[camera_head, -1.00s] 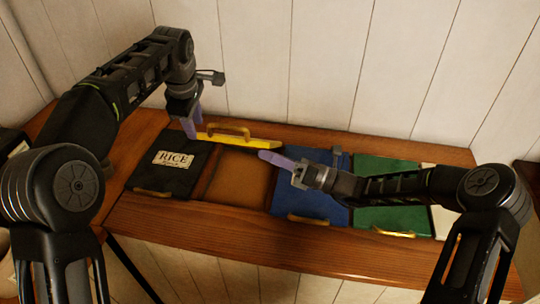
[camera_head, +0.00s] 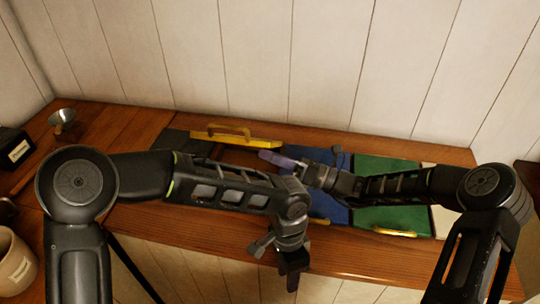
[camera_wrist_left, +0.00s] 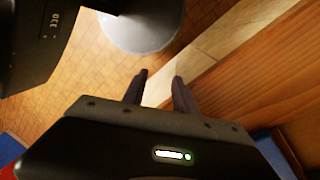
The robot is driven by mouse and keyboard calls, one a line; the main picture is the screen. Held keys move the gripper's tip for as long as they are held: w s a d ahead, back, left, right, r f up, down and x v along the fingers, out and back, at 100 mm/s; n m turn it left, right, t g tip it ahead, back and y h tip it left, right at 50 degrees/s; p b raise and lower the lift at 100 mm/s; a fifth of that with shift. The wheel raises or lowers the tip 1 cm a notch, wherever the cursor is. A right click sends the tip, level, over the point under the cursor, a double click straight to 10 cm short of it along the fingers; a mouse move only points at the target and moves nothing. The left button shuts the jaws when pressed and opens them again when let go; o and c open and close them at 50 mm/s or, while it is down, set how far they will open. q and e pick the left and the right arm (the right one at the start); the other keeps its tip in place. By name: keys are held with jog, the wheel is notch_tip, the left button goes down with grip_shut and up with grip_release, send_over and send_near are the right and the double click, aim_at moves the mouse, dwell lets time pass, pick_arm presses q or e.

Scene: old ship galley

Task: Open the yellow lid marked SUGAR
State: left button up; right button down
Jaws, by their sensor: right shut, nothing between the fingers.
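The yellow lid (camera_head: 245,140) stands raised at the back of the counter, seen nearly edge-on with its handle on top. No SUGAR marking is readable. My left forearm hides most of the opening in front of it. My right gripper (camera_head: 270,156) is shut and empty, its purple fingertips just in front of the lid's right end. My left gripper (camera_head: 293,280) hangs in front of the counter's front edge, away from the lid. In the left wrist view its two fingers (camera_wrist_left: 160,75) are apart with nothing between them.
A black lid (camera_head: 180,146) is left of the opening, mostly hidden by my left arm. Blue (camera_head: 335,208) and green (camera_head: 390,215) lids lie closed to the right. A metal scoop or cup (camera_head: 63,122), a dark labelled box (camera_head: 14,149) and a beige mug (camera_head: 14,264) stand at left.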

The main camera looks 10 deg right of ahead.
pick_arm(q)
jog(key=s+a+f+n+g+h, duration=0.1)
jog(key=s+a+f+n+h, duration=0.15)
jog(key=f+n, duration=0.35)
jog(key=s+a+f+n+h, duration=0.2)
jog(key=s+a+f+n, duration=0.1)
jog(key=f, duration=0.5)
jog(key=a+f+n+t, duration=0.1)
jog(key=a+f+n, duration=0.2)
jog(key=a+n, duration=0.1)
jog(key=s+a+f+n+t, duration=0.1)
jog(key=a+f+n+t, duration=0.1)
jog(key=a, duration=0.5)
jog(key=shift+f+n+y, duration=0.45)
jog(key=shift+f+n, duration=0.3)
jog(key=shift+n, duration=0.15)
jog(key=shift+s+f, duration=0.1)
jog(key=shift+s, duration=0.05)
